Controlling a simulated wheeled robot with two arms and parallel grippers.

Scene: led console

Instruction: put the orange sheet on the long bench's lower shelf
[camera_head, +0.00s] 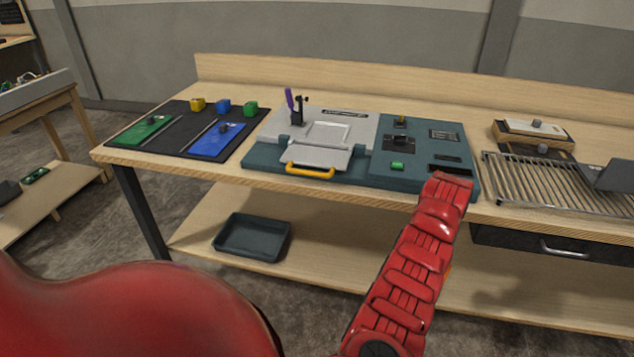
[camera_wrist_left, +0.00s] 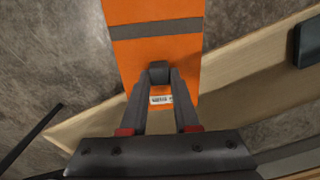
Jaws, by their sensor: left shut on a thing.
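The orange sheet (camera_wrist_left: 158,60) has a grey band across it, a small white label and a grey knob. My left gripper (camera_wrist_left: 159,75) is shut on the knob and holds the sheet, which overlaps floor and pale wood in the left wrist view. In the head view, only a small orange sliver shows beside a red arm; the left gripper is hidden there. The long bench's lower shelf (camera_head: 330,275) is pale wood below the worktop, and it seems to be the wood in the left wrist view (camera_wrist_left: 245,85). My right gripper is not in view.
A dark tray (camera_head: 252,237) sits on the lower shelf's left part; its corner seems to show in the left wrist view (camera_wrist_left: 307,42). The shelf right of it looks bare where visible. A drawer (camera_head: 560,247) hangs under the worktop at right. The console (camera_head: 262,157) stands above.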

